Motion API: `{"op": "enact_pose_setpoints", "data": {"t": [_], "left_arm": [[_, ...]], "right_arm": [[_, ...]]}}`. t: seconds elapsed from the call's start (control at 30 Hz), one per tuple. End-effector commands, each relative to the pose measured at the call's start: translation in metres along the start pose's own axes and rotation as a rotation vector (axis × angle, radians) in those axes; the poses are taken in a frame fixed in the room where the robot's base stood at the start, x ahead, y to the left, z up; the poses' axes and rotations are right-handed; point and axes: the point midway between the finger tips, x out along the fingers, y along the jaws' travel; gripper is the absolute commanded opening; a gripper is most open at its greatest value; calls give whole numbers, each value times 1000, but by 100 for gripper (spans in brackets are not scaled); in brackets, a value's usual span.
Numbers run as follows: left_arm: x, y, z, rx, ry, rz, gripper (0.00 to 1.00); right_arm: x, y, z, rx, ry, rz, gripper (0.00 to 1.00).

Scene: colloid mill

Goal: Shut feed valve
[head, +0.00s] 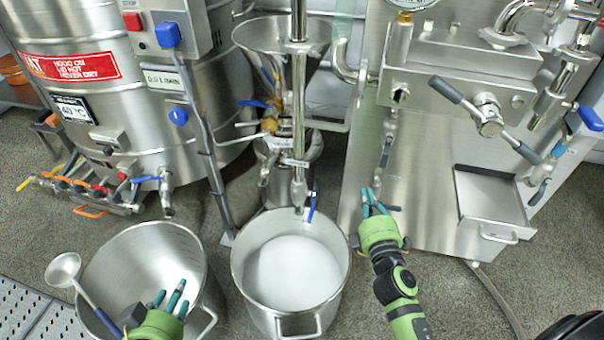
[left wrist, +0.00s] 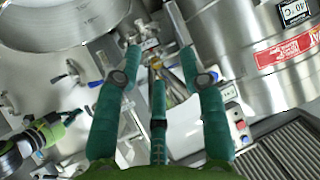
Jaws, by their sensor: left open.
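The mill stands in the middle of the head view under a steel hopper (head: 268,36). A blue valve lever (head: 256,104) sits at the yellow fitting below the hopper. Another blue lever (head: 311,207) hangs at the outlet pipe above the white-filled pot. I cannot tell from the labels which one is the feed valve. My left gripper (head: 172,298) is open and empty over the left pot, apart from both levers; its spread fingers also show in the left wrist view (left wrist: 160,72). My right gripper (head: 375,203) is in front of the steel cabinet; its finger gap is unclear.
An empty pot (head: 120,243) with a ladle (head: 64,270) stands left, and a pot of white material (head: 340,275) stands centre. A large steel kettle (head: 85,85) is at the left. The steel cabinet (head: 430,200) has a tray (head: 488,200) and handles. Vertical pipes stand before the mill.

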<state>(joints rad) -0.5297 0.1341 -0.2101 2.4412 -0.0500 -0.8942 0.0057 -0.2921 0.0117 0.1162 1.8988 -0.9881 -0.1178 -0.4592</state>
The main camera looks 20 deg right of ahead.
Motion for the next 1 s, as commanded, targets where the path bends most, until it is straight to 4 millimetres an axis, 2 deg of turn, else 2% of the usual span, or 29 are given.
{"op": "enact_pose_setpoints", "data": {"t": [0.2,0.57,0.67,0.87,1.0], "left_arm": [[-7,0,-7,-1,25,-1,41],[-7,0,-8,-1,25,-1,41],[-7,0,-8,-1,27,-1,41],[-6,1,-14,1,63,1,41],[-6,5,-34,8,160,8,41]], "right_arm": [[0,11,2,-38,-5,41,0],[5,11,2,-35,-4,40,0],[16,12,2,-37,-3,41,0],[55,14,3,-38,-4,41,0],[83,14,3,-37,-4,41,0]]}}
